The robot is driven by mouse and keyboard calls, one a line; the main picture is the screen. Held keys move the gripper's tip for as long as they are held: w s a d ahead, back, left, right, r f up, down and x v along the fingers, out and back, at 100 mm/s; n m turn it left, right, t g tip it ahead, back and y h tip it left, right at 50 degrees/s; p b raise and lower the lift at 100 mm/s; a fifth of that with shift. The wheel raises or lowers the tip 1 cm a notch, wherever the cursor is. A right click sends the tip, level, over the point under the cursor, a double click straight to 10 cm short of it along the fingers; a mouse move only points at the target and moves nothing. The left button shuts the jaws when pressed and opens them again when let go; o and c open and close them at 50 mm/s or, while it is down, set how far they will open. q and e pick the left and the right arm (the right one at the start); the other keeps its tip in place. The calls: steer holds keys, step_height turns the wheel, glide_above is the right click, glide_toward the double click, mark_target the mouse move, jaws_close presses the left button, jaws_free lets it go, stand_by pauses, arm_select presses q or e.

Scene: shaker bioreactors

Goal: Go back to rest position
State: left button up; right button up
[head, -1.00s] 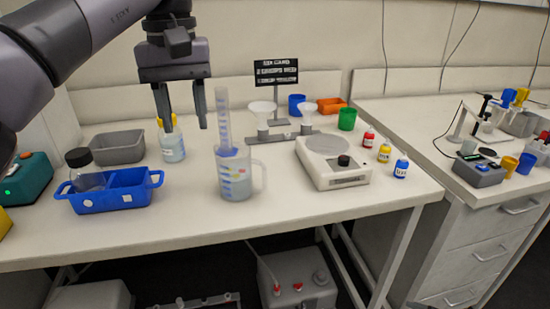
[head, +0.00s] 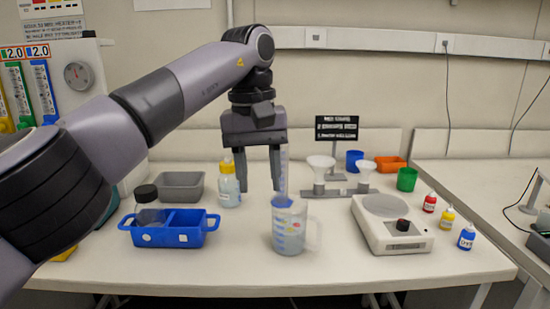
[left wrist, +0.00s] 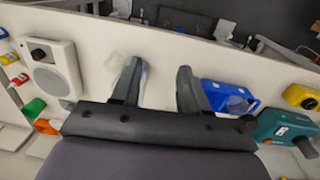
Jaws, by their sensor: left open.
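My left gripper (head: 259,186) hangs over the bench with its fingers pointing down, open and with nothing between them. In the head view it appears just behind the graduated cylinder (head: 281,172), which stands in a clear handled measuring jug (head: 291,232). A bottle with a yellow cap (head: 228,188) stands upright to its left, apart from the fingers. In the left wrist view the open fingers (left wrist: 160,75) point toward the bench's front edge, with the blue two-part tray (left wrist: 225,96) beside one of them. My right gripper is in neither view.
The blue tray (head: 184,236) holds a dark-capped bottle (head: 149,215). A grey bin (head: 181,184) stands behind. Right are a funnel stand (head: 340,187), a white scale-like device (head: 395,240) and small bottles (head: 446,217). The bench front (head: 345,275) is clear.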

arm_select(q)
steer(key=s+d+f+n+g+h, duration=0.3)
steer(key=s+d+f+n+h, duration=0.15)
steer(key=d+f+h, duration=0.3)
steer(key=s+d+f+n+g+h, duration=0.2)
steer(key=s+d+f+n+h, duration=0.25)
steer(key=d+f+h, duration=0.35)
steer(key=w+a+f+m+t+y, duration=0.25)
steer(key=a+f+m+t, duration=0.45)
steer(key=a+m+t, duration=0.5)
steer(key=w+a+f+m+t+y, duration=0.1)
steer(key=a+f+m+t+y, duration=0.2)
steer(key=a+f+m+t, duration=0.95)
steer(key=s+a+f+n+g+y, duration=0.4)
steer(key=s+a+f+n, duration=0.1)
steer(key=s, duration=0.4)
steer(key=s+a+f+n+g+y, duration=0.4)
steer(key=s+a+f+n+g, duration=0.1)
steer(key=s+n, duration=0.3)
steer(key=shift+s+y+p, duration=0.3)
steer(key=shift+s+p, duration=0.1)
steer(key=shift+s, duration=0.5)
